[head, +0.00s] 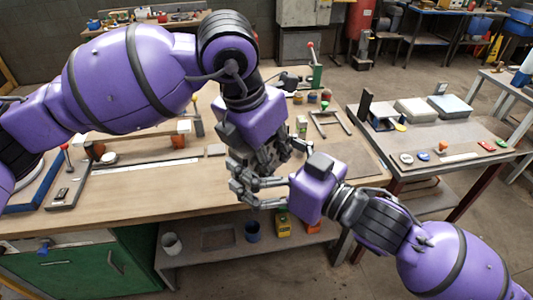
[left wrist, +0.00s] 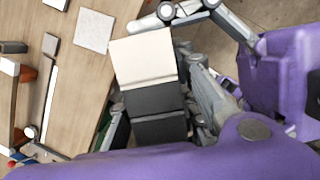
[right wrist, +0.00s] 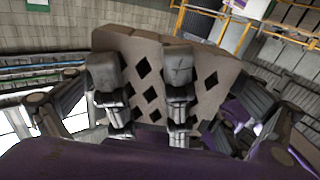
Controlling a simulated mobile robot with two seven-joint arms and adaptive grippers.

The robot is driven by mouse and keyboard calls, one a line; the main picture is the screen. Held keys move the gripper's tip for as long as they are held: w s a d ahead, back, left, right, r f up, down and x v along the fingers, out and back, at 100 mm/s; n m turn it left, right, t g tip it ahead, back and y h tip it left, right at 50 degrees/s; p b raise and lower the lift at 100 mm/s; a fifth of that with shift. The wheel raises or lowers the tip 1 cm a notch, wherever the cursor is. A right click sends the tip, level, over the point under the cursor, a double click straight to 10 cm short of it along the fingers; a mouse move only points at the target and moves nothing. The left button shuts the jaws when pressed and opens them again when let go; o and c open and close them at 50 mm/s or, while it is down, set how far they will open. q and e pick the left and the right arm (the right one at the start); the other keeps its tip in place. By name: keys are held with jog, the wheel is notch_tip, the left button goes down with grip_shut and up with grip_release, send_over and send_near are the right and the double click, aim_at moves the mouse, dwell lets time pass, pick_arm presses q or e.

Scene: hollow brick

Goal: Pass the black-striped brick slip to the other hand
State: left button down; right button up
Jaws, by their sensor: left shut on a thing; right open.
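The black-striped brick slip (left wrist: 148,57) is a pale block with black bands in the left wrist view. My left gripper (head: 268,158) is shut on it, with grey fingers along its sides. In the right wrist view a tan-grey face with diamond holes (right wrist: 143,65) fills the middle, seemingly the brick seen from another side. My right gripper (head: 246,187) is open beside the left hand, its fingers close to the brick. Grey fingers stand in front of the holed face; whether they touch it I cannot tell. In the head view the hands largely hide the brick.
The wooden workbench (head: 130,215) lies below, with its left front part bare. A square pale tile (left wrist: 94,31) lies on it. A red-handled tool (head: 313,65) stands at its back. A second table (head: 440,140) with small parts stands to the right, beyond a gap.

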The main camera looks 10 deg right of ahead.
pick_arm(q)
jog(key=shift+w, duration=0.1)
pick_arm(e)
jog(key=s+d+f+m+h, duration=0.1)
jog(key=d+f+m+h, duration=0.15)
jog(key=f, duration=0.65)
jog(key=s+d+f+m+h, duration=0.1)
jog(key=s+d+f+h, duration=0.15)
jog(key=f, duration=0.55)
jog(key=s+d+f+m+h, duration=0.1)
jog(key=d+f+h, duration=0.15)
jog(key=f, duration=0.65)
jog(key=s+d+f+m+g+h, duration=0.1)
jog(key=s+d+f+g+h, duration=0.1)
jog(key=s+f, duration=0.7)
jog(key=s+d+f+m+g+h, duration=0.2)
jog(key=s+d+f+g, duration=0.1)
jog(key=s+f, duration=0.7)
jog(key=shift+d, duration=0.9)
